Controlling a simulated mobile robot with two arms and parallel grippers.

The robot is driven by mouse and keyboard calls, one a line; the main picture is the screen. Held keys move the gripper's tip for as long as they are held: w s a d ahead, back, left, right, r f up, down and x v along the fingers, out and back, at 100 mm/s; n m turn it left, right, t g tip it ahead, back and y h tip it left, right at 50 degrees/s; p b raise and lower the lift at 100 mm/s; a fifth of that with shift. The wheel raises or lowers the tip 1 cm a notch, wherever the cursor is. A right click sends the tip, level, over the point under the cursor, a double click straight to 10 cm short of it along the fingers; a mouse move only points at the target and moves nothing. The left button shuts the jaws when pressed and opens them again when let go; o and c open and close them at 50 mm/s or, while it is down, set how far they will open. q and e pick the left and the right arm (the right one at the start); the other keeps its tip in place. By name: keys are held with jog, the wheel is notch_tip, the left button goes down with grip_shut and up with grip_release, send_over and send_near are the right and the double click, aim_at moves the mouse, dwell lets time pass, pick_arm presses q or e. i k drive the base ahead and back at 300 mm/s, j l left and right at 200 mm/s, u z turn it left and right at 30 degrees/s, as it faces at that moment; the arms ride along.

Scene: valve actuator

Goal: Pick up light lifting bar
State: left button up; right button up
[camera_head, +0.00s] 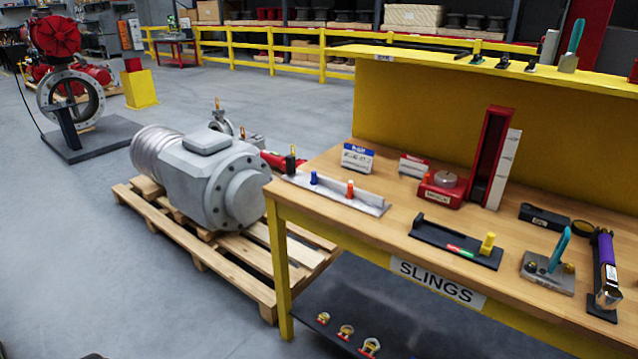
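A long, light grey metal bar (335,192) lies at the left end of the wooden workbench top (400,205). It carries a black-and-green piece, a blue piece and an orange piece. A shorter black bar-like holder (440,238) with a yellow post lies on the bench to its right. No label shows which of these is the light lifting bar. Neither of my grippers is in view.
A red stand (492,150), a grey block with a teal handle (550,268) and a purple tool (605,260) crowd the right side. A grey actuator (205,178) rests on a pallet. Open floor lies left.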

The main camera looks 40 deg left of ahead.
aim_at(372, 205)
jog(key=i+j, duration=0.15)
jog(key=j, duration=0.25)
jog(key=i+j, duration=0.15)
jog(key=j, duration=0.2)
jog(key=i+j, duration=0.15)
jog(key=j, duration=0.25)
jog(key=i+j, duration=0.2)
jog(key=j, duration=0.15)
jog(key=i+j, duration=0.15)
jog(key=j, duration=0.25)
jog(key=i+j, duration=0.15)
jog(key=j, duration=0.25)
jog(key=i+j, duration=0.15)
jog(key=j, duration=0.2)
